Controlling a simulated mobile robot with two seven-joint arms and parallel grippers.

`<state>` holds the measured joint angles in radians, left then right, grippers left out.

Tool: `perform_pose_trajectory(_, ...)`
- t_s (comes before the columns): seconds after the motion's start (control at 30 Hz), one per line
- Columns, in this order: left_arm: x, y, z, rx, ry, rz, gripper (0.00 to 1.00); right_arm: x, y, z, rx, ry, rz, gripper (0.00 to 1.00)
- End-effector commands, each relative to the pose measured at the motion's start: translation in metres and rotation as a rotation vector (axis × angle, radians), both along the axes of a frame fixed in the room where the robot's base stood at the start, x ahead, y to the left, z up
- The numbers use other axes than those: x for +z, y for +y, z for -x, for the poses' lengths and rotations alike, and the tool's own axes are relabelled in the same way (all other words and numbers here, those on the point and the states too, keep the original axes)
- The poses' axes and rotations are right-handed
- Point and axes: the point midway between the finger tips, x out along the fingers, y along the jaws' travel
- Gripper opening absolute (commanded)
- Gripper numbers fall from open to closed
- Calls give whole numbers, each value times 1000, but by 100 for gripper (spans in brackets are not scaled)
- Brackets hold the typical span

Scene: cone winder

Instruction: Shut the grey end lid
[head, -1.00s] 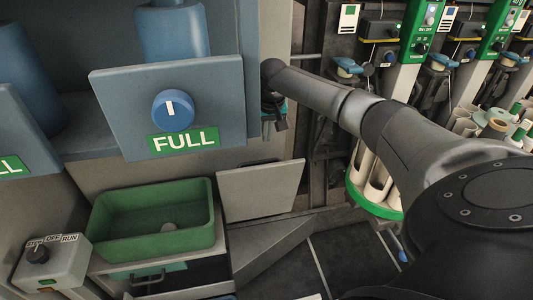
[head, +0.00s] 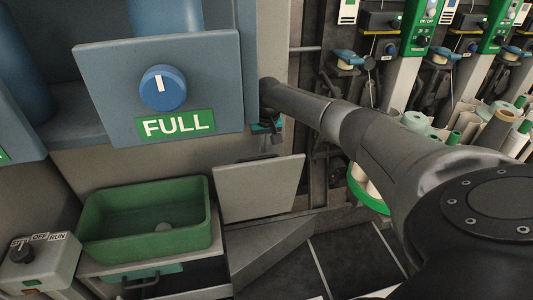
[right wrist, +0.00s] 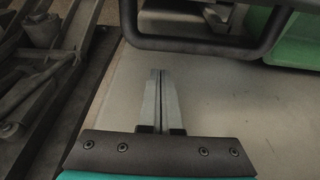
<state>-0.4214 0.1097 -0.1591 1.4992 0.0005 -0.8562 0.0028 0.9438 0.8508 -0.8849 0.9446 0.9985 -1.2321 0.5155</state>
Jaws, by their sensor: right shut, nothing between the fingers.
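The grey end lid (head: 258,188) is a flat, square panel in the head view, tilted just right of the green bin. It appears to stand open. My right gripper (head: 269,137) is small and partly hidden by my own arm, just above the lid's top edge in the picture. In the right wrist view my right gripper (right wrist: 158,72) is shut and empty, its two fingers together over a pale flat surface. I cannot tell whether the fingertips touch that surface. My left gripper is not in view.
A green bin (head: 145,235) sits left of the lid. A blue-grey panel marked FULL (head: 172,70) with a blue knob hangs above. A switch box (head: 42,262) stands at lower left. A dark bar (right wrist: 200,45) crosses ahead of my fingers. Winder machinery fills the right.

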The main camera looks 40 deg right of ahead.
Motion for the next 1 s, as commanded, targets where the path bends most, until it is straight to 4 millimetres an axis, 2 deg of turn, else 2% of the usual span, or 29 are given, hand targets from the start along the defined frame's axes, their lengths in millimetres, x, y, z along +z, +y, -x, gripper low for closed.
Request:
perform_pose_trajectory(0.07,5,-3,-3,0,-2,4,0,-6,-1,-1,0,-1,0,0)
perform_pose_trajectory(0.6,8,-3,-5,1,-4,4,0,10,15,28,2,0,2,0)
perform_pose_trajectory(1.0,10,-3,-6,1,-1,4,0,11,18,32,0,0,0,0)
